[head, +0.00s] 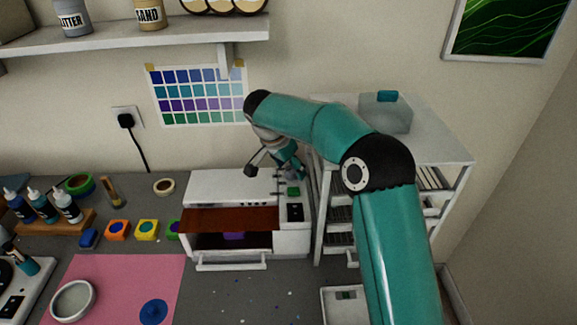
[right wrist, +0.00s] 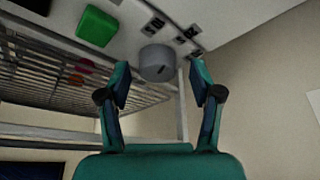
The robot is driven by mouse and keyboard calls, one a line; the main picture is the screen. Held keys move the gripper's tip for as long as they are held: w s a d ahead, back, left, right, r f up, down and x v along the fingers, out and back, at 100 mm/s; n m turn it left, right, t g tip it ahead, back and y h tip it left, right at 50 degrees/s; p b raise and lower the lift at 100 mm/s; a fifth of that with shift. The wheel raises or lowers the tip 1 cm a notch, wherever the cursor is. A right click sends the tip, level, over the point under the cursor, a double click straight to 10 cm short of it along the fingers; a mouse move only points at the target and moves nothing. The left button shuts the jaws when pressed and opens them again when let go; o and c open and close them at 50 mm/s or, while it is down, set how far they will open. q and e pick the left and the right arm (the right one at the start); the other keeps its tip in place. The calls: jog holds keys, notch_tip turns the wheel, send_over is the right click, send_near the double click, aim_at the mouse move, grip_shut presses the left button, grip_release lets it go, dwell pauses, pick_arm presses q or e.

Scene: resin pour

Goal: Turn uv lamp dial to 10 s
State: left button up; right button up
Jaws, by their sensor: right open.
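The UV lamp (head: 232,186) is a white box on the grey bench with its front lowered open and a reddish-brown panel across the opening. Its right-hand control panel (head: 294,213) has dark markings. In the right wrist view the dial (right wrist: 157,62) is a grey round knob with a short dark mark, and dark labels stand around it. A green button (right wrist: 96,26) sits left of it. My right gripper (head: 285,163) is above the lamp's right end. In its wrist view it is open, with a fingertip on each side of the dial; contact cannot be told. My left gripper is not visible.
A white shelf unit (head: 440,150) with a clear container (head: 385,112) stands right of the lamp. Colored pots (head: 147,230), dropper bottles (head: 68,205) and a pink mat (head: 125,280) lie left. A white tray (head: 335,305) is at the front. A shelf (head: 150,38) overhangs behind.

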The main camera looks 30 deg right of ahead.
jog(key=shift+d+f, duration=0.15)
jog(key=shift+f, duration=0.1)
jog(key=c, duration=1.1)
jog(key=n+b, duration=0.1)
jog(key=n+t+b, duration=0.1)
jog(key=b, duration=0.1)
jog(key=shift+s+f+n, duration=0.1)
jog(key=shift+f+n, duration=0.1)
jog(key=shift+n, duration=0.1)
jog(key=shift+c, duration=0.2)
jog(key=shift+r+n+t+y+b, duration=0.2)
jog(key=shift+n+b, duration=0.15)
jog(key=shift+n, duration=0.15)
jog(key=shift+r+n+t+y+b, duration=0.1)
jog(key=shift+n+t+b, duration=0.1)
jog(key=shift+n+b, duration=0.25)
